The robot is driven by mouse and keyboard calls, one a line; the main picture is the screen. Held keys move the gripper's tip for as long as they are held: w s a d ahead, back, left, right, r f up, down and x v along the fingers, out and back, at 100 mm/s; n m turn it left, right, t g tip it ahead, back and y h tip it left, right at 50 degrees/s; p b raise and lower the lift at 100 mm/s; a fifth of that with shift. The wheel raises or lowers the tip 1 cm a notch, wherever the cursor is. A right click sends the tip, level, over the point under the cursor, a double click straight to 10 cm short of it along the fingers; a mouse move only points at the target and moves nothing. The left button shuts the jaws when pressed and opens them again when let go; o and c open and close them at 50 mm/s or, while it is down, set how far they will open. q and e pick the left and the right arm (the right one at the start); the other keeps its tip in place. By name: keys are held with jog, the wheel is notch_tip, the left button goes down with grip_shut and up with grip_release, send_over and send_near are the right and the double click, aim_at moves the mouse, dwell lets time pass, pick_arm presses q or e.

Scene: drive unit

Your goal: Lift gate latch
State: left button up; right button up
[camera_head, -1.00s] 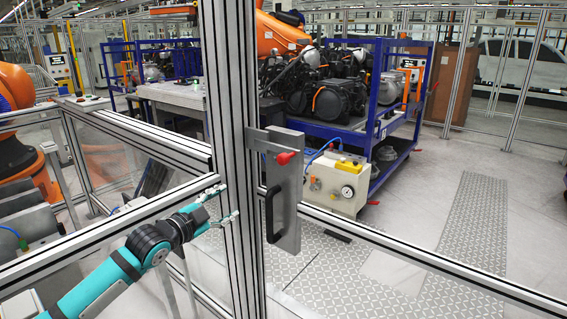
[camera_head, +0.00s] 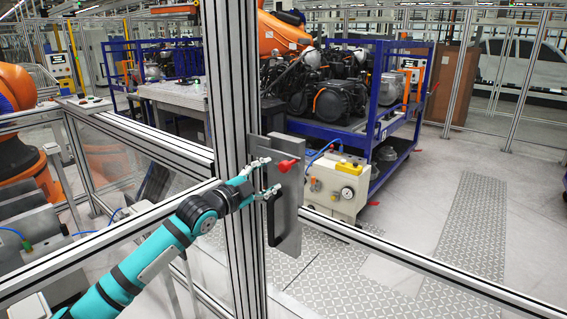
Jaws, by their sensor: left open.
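The gate latch is a grey metal plate (camera_head: 287,205) on the aluminium gate post (camera_head: 232,90), with a red knob (camera_head: 287,165) near its top and a black pull handle (camera_head: 272,222) on its left side. My left gripper (camera_head: 268,178) is in front of the post at the latch. Its fingers are apart, one at about the height of the red knob and one lower, near the top of the black handle. The fingertips are just left of the knob; I cannot tell whether they touch the plate. My right gripper is not in view.
Aluminium fence rails (camera_head: 430,262) run left and right from the post. Behind the fence stand a blue rack (camera_head: 378,90) with engine parts, a beige valve box (camera_head: 335,190) and an orange robot (camera_head: 18,160). The floor at right is clear.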

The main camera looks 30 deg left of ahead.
aim_at(281, 169)
pick_arm(q)
jog(key=w, duration=0.2)
jog(key=w+p, duration=0.1)
jog(key=w, duration=0.4)
jog(key=shift+d+p, duration=0.35)
jog(key=shift+p, duration=0.05)
jog(key=shift+c, duration=0.4)
grip_shut()
